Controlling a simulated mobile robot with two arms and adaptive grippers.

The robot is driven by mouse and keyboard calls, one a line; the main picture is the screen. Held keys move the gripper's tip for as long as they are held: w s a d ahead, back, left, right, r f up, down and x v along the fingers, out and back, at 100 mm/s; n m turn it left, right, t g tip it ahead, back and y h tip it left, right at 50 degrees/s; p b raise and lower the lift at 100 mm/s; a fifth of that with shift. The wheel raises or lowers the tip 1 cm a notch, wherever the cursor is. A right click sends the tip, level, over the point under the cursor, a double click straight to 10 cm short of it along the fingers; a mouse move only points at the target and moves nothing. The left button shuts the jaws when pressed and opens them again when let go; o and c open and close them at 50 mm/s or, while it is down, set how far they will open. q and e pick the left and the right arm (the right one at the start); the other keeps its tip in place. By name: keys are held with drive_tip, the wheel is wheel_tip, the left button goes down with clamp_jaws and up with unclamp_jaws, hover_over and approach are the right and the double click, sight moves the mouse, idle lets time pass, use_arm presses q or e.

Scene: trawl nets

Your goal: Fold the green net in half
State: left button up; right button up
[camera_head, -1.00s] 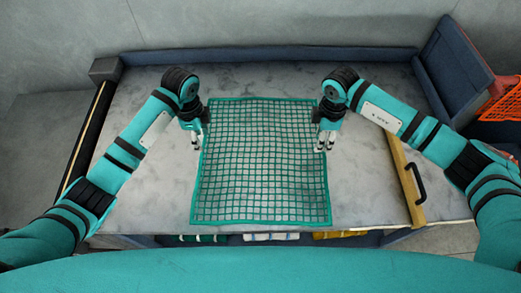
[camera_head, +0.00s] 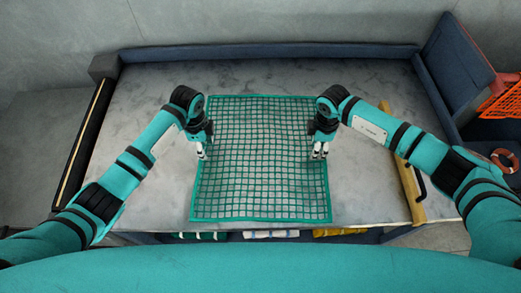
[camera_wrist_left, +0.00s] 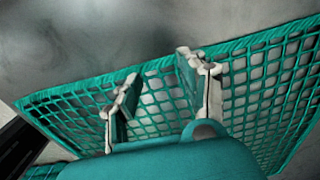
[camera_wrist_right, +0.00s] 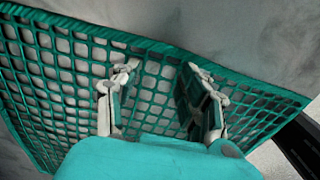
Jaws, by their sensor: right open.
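The green net (camera_head: 260,185) lies spread out flat on the grey table, roughly square, with a solid green border. Its mesh also fills much of the left wrist view (camera_wrist_left: 255,95) and the right wrist view (camera_wrist_right: 60,75). My left gripper (camera_head: 203,156) is over the net's left edge, its fingers apart with only mesh seen between them. My right gripper (camera_head: 319,156) is over the net's right edge, open and empty. I cannot tell whether the fingertips touch the net.
The grey table top (camera_head: 365,90) is clear around the net. A yellow bar with a black handle (camera_head: 411,190) lies at the right. Rolled nets (camera_head: 270,234) show below the front edge. An orange crate (camera_head: 503,98) and an orange ring (camera_head: 504,160) are at the far right.

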use_arm(q)
drive_tip(key=shift+s+f, duration=0.1)
drive_tip(key=shift+f, duration=0.05)
drive_tip(key=c, duration=0.8)
use_arm(e)
drive_tip(key=shift+s+f, duration=0.1)
drive_tip(key=shift+f, duration=0.05)
drive_tip(key=c, duration=0.8)
use_arm(q)
clamp_jaws()
use_arm(e)
clamp_jaws()
drive_tip(key=shift+f, duration=0.1)
